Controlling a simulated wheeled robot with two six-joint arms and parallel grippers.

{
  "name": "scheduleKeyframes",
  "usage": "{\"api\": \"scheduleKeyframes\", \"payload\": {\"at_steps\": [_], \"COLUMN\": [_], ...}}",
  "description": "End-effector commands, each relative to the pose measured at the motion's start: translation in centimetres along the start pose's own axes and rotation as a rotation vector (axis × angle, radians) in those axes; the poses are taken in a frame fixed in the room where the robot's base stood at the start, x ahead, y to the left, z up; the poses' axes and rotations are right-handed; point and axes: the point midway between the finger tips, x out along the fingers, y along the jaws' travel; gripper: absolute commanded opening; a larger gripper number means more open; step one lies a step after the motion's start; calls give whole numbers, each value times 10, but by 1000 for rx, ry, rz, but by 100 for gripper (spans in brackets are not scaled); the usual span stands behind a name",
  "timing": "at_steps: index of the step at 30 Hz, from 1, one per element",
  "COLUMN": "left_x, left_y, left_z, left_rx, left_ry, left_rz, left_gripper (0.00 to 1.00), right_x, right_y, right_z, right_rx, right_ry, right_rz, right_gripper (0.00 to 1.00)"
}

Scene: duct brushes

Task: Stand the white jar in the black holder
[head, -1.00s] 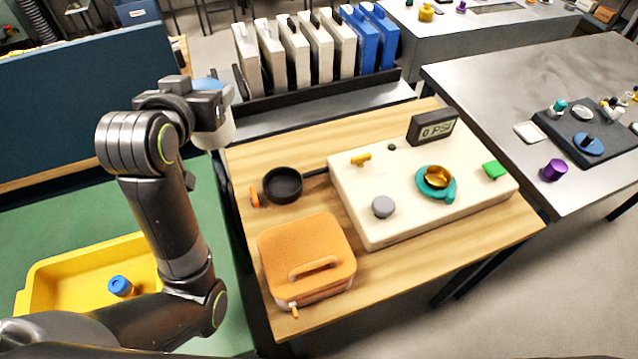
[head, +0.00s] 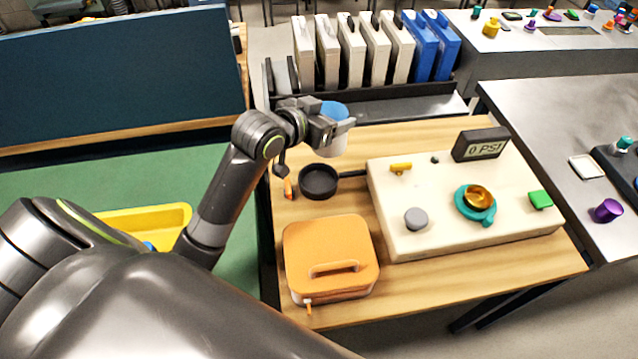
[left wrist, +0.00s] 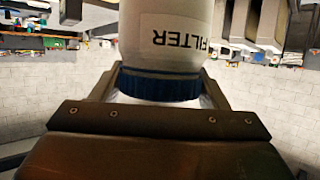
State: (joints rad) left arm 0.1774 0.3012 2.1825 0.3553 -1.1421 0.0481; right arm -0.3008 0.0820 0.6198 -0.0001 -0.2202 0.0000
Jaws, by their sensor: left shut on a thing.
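The white jar (head: 332,145) has a blue lid (head: 335,110) and hangs roughly upright in my left gripper (head: 338,128). The gripper is shut on it near the lid. In the left wrist view the jar (left wrist: 165,25) shows a FILTER label, with its blue lid between the fingers. The black holder (head: 319,182) is a round, open, empty cup on the wooden table, joined by a dark arm to the cream box. The jar is above the table, beyond and slightly right of the holder in the picture, apart from it. My right gripper is not in view.
The cream box (head: 470,225) with knobs and a "0 PSI" display (head: 481,145) stands right of the holder. An orange case (head: 331,255) lies in front of it. A small orange piece (head: 288,188) is at its left. White and blue cases stand behind the table.

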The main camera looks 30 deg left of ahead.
Motion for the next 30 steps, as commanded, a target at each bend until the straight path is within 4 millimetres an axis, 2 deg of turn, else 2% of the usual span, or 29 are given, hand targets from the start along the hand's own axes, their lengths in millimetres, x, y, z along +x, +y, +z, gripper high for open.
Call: {"api": "scheduleKeyframes", "payload": {"at_steps": [3,9,18,23,30], "left_x": [4,6,24,30,42], "left_y": [-11,-20,-21,-20,-20], "left_z": [21,36,83,97,126], "left_rx": [8,11,8,10,10], "left_ry": [-3,2,-1,2,0], "left_rz": [15,26,27,27,27], "left_gripper": [28,28,28,28,28], "right_x": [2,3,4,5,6], "right_y": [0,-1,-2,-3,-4], "right_z": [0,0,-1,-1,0], "right_rx": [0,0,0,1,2], "right_ry": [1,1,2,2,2], "right_rz": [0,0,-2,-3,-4], "right_gripper": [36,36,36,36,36]}}
